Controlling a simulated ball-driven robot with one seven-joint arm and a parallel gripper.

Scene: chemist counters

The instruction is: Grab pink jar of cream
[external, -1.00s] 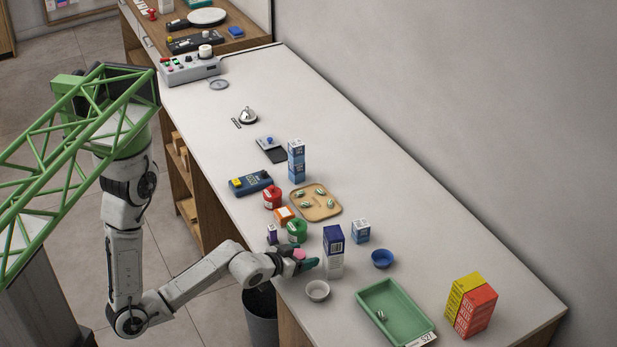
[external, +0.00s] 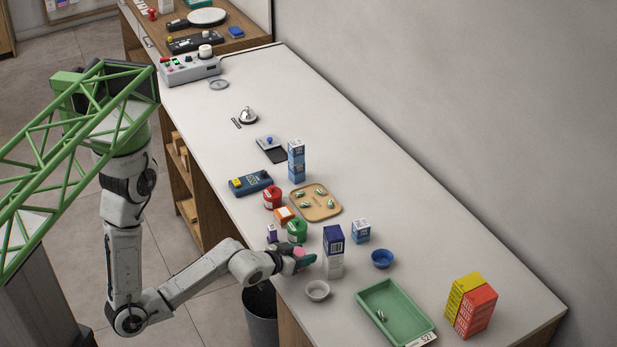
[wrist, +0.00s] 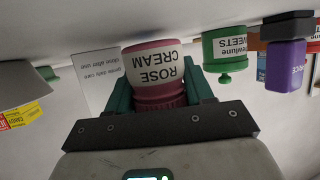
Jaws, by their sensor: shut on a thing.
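The pink jar (wrist: 155,75) has a white label reading "ROSE CREAM" and shows upside down in the wrist view. It sits between the two green fingers of my gripper (wrist: 160,90), which is shut on it. In the external view my gripper (external: 303,261) is low over the near edge of the counter, with a little of the pink jar (external: 299,251) showing between the fingers. I cannot tell whether the jar's base touches the counter.
A tall blue and white box (external: 333,252) stands just right of my gripper. A green tray (external: 372,297) lies at the right. The far part of the counter is clearer.

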